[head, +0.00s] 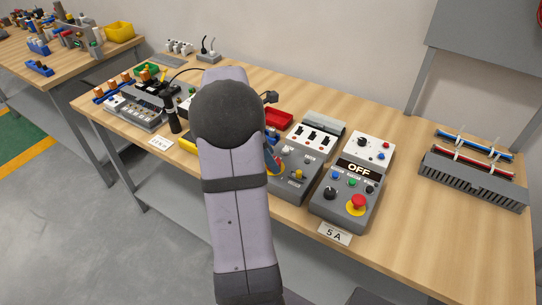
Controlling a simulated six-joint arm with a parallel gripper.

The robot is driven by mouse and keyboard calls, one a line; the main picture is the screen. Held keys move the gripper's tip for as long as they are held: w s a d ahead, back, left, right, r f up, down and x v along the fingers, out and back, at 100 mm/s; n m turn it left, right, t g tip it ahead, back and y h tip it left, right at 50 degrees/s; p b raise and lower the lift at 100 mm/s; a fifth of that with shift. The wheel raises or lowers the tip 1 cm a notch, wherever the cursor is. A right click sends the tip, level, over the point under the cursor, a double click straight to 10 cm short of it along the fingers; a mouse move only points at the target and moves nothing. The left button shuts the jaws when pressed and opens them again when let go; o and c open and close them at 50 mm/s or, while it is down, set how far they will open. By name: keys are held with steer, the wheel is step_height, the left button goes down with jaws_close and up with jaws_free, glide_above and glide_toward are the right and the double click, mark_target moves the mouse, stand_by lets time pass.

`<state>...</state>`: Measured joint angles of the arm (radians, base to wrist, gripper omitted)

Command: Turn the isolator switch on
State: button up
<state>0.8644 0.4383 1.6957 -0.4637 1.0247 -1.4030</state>
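A sloped grey control box (345,215) stands right of my arm near the bench's front edge. Its display (359,168) reads OFF. It has a black rotary knob (330,193), a red mushroom button (357,205) on a yellow base, and several small coloured buttons. Left of it is another box (290,190) with switches on a white panel (314,138) and a yellow knob (298,174); my arm partly hides it. No legible label tells which control is the isolator switch.
A 5 A card (335,234) lies before the OFF box. A red bin (279,119) is behind the switch box. A grey wire duct (472,180) with cables lies at right. Bare bench (415,240) separates it from the OFF box. More devices stand left.

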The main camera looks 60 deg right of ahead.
steer(key=shift+s+d+f, duration=0.15)
steer(key=shift+f, duration=0.25)
steer(key=c, duration=1.1)
steer(key=shift+o, duration=0.2)
